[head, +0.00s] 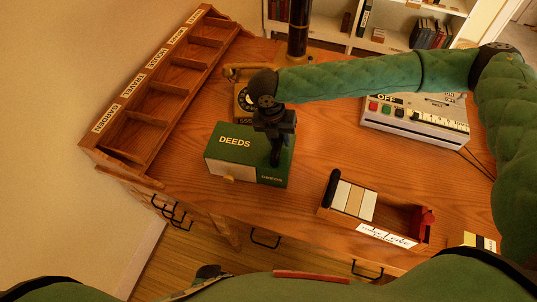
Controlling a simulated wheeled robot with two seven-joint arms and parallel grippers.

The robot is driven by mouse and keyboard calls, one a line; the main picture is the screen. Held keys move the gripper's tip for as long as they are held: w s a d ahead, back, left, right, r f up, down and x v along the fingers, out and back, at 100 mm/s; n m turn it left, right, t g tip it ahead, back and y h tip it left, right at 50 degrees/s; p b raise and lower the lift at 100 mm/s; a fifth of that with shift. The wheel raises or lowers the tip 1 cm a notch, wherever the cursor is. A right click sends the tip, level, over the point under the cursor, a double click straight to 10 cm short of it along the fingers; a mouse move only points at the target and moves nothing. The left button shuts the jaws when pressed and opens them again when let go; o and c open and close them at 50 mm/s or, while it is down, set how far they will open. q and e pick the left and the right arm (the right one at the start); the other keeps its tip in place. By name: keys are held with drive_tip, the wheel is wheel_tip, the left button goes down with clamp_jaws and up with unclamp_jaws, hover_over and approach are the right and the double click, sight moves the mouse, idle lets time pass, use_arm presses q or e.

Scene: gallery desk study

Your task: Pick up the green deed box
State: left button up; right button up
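The green deed box (247,157) stands on the wooden desk, left of the middle in the head view, with "DEEDS" lettered on its top and front. My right gripper (275,158) comes in from the right on a green quilted arm and points down over the right part of the box. Its dark fingers overlap the box in the picture. The fingers hide each other and part of the box lid, so I cannot tell whether they are apart or closed on anything. My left gripper is not clearly in view.
A labelled wooden pigeonhole rack (160,88) stands at left, and an old telephone (243,102) behind the box. A grey machine with coloured buttons (415,118) is at right. An open wooden tray with cards (325,210) lies front right. Desk (318,150) between them is clear.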

clamp_jaws()
drive_tip(key=shift+r, duration=0.1)
idle(1.0)
